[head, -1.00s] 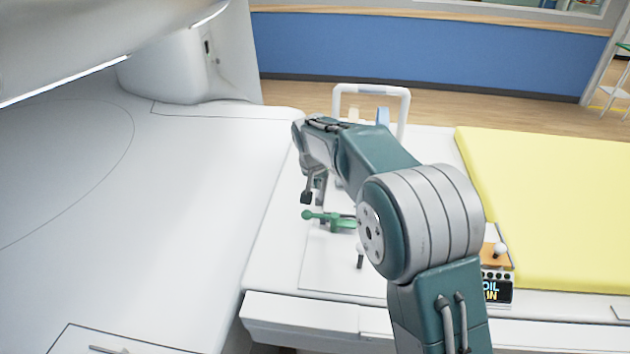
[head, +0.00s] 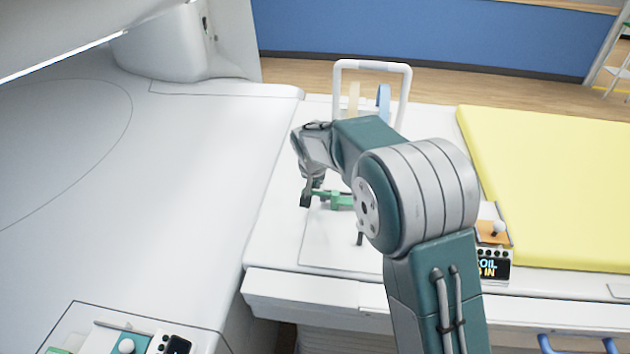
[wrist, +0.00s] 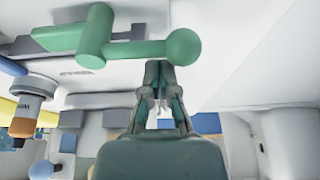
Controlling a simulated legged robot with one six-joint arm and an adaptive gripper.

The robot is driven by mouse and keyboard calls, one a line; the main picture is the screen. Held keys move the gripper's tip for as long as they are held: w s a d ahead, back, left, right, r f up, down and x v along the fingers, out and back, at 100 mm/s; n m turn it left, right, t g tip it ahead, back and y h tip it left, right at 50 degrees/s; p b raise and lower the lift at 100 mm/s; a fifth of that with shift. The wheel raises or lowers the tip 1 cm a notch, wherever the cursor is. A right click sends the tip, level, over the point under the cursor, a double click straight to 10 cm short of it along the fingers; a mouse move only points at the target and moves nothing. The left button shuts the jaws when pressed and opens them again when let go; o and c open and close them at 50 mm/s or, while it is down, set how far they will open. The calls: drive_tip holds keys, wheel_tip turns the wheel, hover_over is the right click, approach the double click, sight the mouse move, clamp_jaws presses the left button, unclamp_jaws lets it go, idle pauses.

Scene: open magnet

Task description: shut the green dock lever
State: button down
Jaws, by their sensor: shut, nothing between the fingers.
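The green dock lever (head: 341,200) lies on the white table end, partly hidden behind my arm in the head view. In the wrist view the lever (wrist: 140,49) runs across the upper part, with its round green knob (wrist: 182,47) at the right end. My gripper (head: 306,199) is at the lever's left end in the head view and hides the knob there. In the wrist view my gripper (wrist: 158,70) is shut and empty, its fingertips close by the lever beside the knob. I cannot tell whether they touch it.
A white hoop frame (head: 372,64) stands behind my arm. A yellow pad (head: 550,180) covers the table to the right. A small control box (head: 493,266) with a display sits by my arm. The large white machine (head: 150,180) fills the left side.

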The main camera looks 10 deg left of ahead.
idle(0.3)
drive_tip(key=s+n, duration=0.1)
drive_tip(key=n+y, duration=0.1)
drive_tip(key=n, duration=0.1)
drive_tip(key=s+n, duration=0.1)
drive_tip(key=n, duration=0.1)
drive_tip(key=shift+s+y, duration=0.3)
drive_tip(key=shift+y, duration=0.1)
drive_tip(key=n, duration=0.1)
drive_tip(key=s+n, duration=0.1)
drive_tip(key=n+g+y, duration=0.1)
drive_tip(key=n, duration=0.1)
drive_tip(key=shift+s+d, duration=0.25)
drive_tip(key=shift+s, duration=0.05)
drive_tip(key=n, duration=0.2)
drive_tip(key=s+d+n+g, duration=0.1)
drive_tip(key=n+y, duration=0.1)
drive_tip(key=n, duration=0.1)
drive_tip(key=shift+s+d+n+g, duration=0.3)
drive_tip(key=shift+s+d+g, duration=0.05)
drive_tip(key=shift+s+g, duration=0.05)
drive_tip(key=n, duration=0.1)
drive_tip(key=d+n+g, duration=0.1)
drive_tip(key=shift+s+n, duration=0.3)
drive_tip(key=shift+s+d, duration=0.1)
drive_tip(key=shift+d, duration=0.25)
